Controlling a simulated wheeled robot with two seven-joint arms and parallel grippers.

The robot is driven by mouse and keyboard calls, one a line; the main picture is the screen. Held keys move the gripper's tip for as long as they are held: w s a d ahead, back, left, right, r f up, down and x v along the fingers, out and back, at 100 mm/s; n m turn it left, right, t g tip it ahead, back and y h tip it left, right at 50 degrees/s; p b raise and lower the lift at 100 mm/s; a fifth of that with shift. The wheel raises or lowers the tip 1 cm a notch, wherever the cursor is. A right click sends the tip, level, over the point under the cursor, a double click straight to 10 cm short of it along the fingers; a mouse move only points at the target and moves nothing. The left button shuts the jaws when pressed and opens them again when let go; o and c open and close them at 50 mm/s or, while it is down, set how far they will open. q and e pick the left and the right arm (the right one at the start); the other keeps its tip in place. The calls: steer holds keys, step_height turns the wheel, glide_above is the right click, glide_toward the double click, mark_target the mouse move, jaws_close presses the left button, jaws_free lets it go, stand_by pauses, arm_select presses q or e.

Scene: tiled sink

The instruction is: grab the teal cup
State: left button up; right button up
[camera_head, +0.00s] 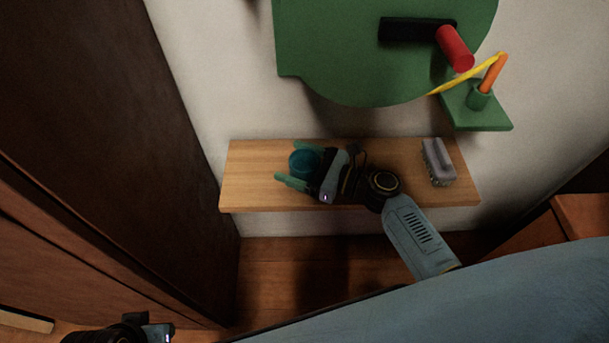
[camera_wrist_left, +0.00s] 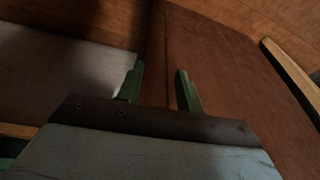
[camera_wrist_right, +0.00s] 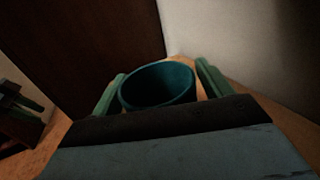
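The teal cup (camera_head: 303,162) stands upright on a wooden shelf (camera_head: 258,187) against the wall. My right gripper (camera_head: 288,164) is at the cup with its green fingers on either side of it. In the right wrist view the cup (camera_wrist_right: 158,86) sits between the two open fingers, its rim and hollow inside facing the camera. The left finger looks close to the cup; a small gap shows at the right finger. My left gripper (camera_wrist_left: 160,88) is open and empty in the left wrist view, over dark brown panels. Its fingers do not show in the head view.
A grey brush-like block (camera_head: 438,162) lies at the shelf's right end. Above the shelf hangs a green board (camera_head: 340,50) with a red-handled part (camera_head: 454,48) and a small green ledge (camera_head: 478,110). A dark brown panel (camera_head: 120,130) rises at the left.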

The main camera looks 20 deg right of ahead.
steer(key=c, duration=0.9)
steer(key=shift+s+r, duration=0.1)
steer(key=shift+r, duration=0.1)
